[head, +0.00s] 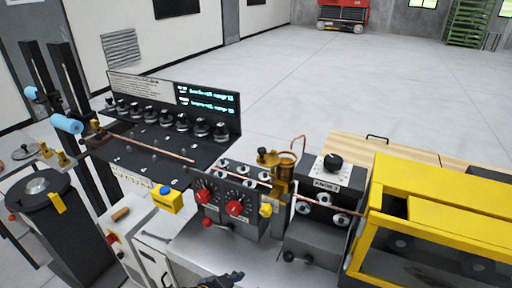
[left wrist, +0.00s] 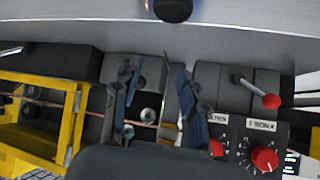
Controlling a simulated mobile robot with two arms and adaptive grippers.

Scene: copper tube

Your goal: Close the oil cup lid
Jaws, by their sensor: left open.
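A brass oil cup (head: 284,180) stands upright on the machine in the head view, between the red-knob unit and the single-knob unit. A brass piece (head: 267,158) sits at its upper left, and a thin copper loop (head: 304,140) rises above it. I cannot tell surely which part is the lid or how far it stands open. My left gripper (left wrist: 157,72) is open over the machine in the left wrist view, with nothing clearly held. A thin copper-coloured strip shows between its fingers. Only a dark bit of it shows at the bottom of the head view. My right gripper is not in view.
A copper tube (head: 152,143) runs through the machine line. A unit with red knobs (head: 235,208) is left of the cup; a black-knob unit (head: 333,163) is right. A yellow frame (head: 440,172) stands farther right. A red-ended lever (left wrist: 271,101) projects near the gripper.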

